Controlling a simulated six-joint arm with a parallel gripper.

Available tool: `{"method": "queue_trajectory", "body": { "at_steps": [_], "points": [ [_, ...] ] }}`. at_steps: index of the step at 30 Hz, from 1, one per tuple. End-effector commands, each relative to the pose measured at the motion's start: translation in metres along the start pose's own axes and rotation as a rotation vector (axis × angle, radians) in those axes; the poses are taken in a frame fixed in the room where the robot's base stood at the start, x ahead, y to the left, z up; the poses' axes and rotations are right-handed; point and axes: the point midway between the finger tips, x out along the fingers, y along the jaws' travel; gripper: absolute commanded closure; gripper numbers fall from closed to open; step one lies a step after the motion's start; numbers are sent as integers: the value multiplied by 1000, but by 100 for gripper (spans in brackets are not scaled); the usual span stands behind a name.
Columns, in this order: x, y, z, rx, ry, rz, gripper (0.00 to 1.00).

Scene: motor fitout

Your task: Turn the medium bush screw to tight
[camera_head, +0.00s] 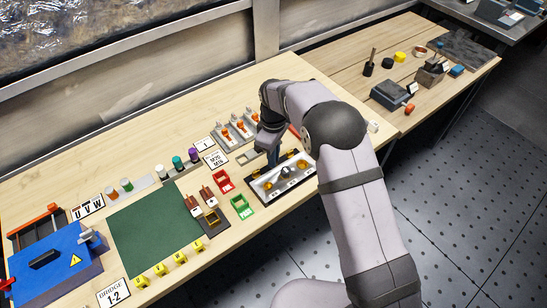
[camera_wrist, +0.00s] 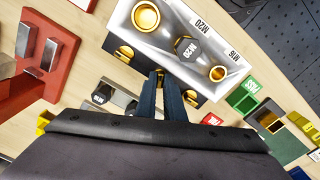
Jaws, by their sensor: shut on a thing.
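A silver block with brass bushes stands on a black base (camera_head: 262,199); its silver face (camera_wrist: 150,45) carries the labels M20 and M16. In the wrist view a dark hex head marked M20 (camera_wrist: 187,47) sits between two open brass bushes. Smaller brass parts show along the base's near edge in that view. My gripper (camera_wrist: 160,75) is shut at the middle of that edge, on what appears to be the medium bush screw, mostly hidden between the fingertips. In the head view my gripper (camera_head: 273,160) points down at the block's far side.
A red tray (camera_head: 222,181) and a green tray (camera_head: 242,206) stand left of the block. Grey holders with orange-topped parts (camera_head: 240,128) stand behind. A green mat (camera_head: 155,240) lies further left. A second table with tools (camera_head: 388,93) is at the back right.

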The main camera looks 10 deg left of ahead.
Motion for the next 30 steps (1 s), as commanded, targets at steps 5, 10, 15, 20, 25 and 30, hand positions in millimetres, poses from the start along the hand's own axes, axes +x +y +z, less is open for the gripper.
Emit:
{"method": "queue_trajectory", "body": {
  "at_steps": [5,10,15,20,25,30],
  "points": [
    [-1,1,0,160,1,2,100],
    [-1,1,0,290,1,2,100],
    [-1,1,0,385,2,2,100],
    [-2,1,0,439,2,2,100],
    [-2,1,0,465,2,2,100],
    [-2,1,0,470,2,2,100]
  ]
}}
